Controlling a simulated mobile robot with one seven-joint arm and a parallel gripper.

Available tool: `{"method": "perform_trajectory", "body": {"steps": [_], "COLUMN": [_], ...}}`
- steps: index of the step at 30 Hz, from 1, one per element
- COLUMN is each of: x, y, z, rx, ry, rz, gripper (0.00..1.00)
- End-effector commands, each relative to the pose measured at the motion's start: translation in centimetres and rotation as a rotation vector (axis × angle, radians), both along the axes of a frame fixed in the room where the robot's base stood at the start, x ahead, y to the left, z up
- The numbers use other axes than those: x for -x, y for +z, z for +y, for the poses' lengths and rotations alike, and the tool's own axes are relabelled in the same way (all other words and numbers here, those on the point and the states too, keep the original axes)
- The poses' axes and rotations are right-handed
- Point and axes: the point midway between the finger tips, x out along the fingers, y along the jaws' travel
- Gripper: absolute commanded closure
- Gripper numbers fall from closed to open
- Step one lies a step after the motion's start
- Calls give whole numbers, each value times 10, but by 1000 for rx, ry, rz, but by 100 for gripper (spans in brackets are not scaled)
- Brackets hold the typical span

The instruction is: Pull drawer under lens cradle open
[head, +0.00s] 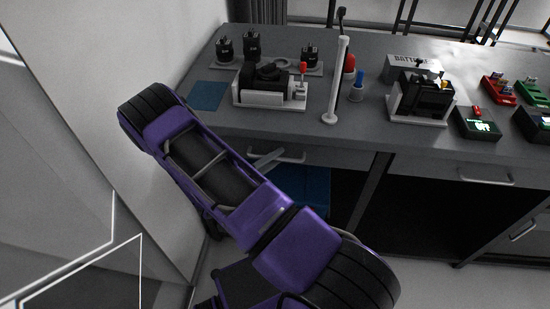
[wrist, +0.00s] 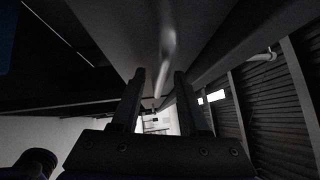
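The lens cradle (head: 268,102) is a white base holding a black lens-like part on the left half of the grey bench. Below it is a grey drawer front (head: 345,158) with a pale bar handle (head: 291,158); the drawer looks shut. My purple arm covers the drawer's left part in the head view. In the wrist view, my gripper (wrist: 160,72) has its two dark fingers apart. The handle (wrist: 166,50) runs lengthwise in the gap between them, as seen in the picture. I cannot tell whether either finger touches it.
A second drawer with a handle (head: 487,181) is to the right. A blue box (head: 315,185) sits under the bench behind my arm. A white post (head: 337,85), a battery fixture (head: 420,100) and small coloured units stand on top. A pale wall (head: 110,110) is close on the left.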

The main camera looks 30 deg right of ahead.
Motion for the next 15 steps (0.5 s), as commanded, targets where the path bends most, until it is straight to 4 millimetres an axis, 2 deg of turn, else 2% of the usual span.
{"method": "perform_trajectory", "body": {"steps": [1, 7, 15], "x": [0, 0, 0], "y": [0, 0, 0], "z": [0, 0, 1], "rx": [0, 0, 1], "ry": [0, 0, 0], "rz": [0, 0, 0], "gripper": [64, 100, 100]}}
